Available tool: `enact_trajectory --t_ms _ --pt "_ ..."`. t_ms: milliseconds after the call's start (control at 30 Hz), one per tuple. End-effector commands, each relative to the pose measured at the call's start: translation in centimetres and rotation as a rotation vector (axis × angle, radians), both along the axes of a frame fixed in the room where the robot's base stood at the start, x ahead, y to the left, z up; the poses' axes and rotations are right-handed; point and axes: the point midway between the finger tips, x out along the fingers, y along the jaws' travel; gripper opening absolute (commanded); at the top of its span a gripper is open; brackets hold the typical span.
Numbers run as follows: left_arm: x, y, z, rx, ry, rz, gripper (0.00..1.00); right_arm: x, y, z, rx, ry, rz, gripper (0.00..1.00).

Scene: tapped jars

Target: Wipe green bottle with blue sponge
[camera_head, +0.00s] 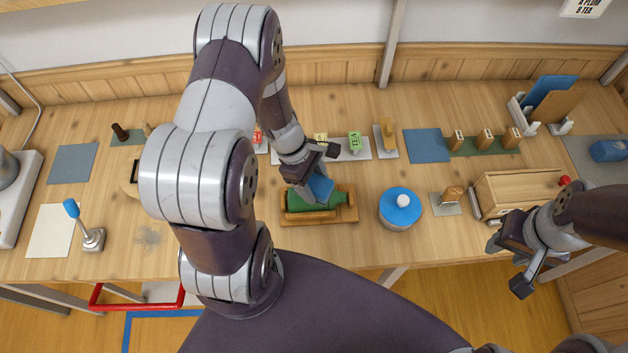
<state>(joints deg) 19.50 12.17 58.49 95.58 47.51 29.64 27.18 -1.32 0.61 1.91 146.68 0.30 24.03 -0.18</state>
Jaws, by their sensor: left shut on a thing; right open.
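A green bottle (325,204) lies on its side in a wooden cradle (347,215) near the middle of the table. My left gripper (309,180) is shut on a blue sponge (320,188). The sponge is right over the bottle's upper side; whether it touches the glass I cannot tell. The gripper and sponge hide part of the bottle. My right gripper (510,268) is open and empty at the table's front right, in front of the wooden box.
A blue-lidded jar (401,207) stands just right of the cradle. A wooden box (518,192) with a red knob is further right. Small tagged blocks stand along the back. My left arm covers much of the left table. A blue-topped lever (75,212) is far left.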

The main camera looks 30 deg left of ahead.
Motion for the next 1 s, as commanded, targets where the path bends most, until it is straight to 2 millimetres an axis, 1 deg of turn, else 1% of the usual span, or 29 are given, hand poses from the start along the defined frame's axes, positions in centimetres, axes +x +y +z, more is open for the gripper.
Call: enact_trajectory --t_ms 300,367,500,633,1000 --pt "0.2 0.1 0.0 0.000 0.000 0.000 0.38 0.0 0.0 0.2 0.000 0.000 0.000 0.43" --pt "0.6 0.4 0.1 0.001 0.001 0.000 0.38 0.0 0.0 0.4 0.000 0.000 0.000 0.43" --pt "2.2 1.4 0.1 0.001 -0.001 0.001 0.38 0.0 0.0 0.8 0.000 0.000 0.000 0.43" --pt "3.2 1.9 0.1 0.001 0.000 0.000 0.38 0.0 0.0 1.0 0.000 0.000 0.000 0.43" --pt "3.3 2.0 0.0 0.001 0.000 0.000 0.38 0.0 0.0 0.9 0.000 0.000 0.000 0.43"
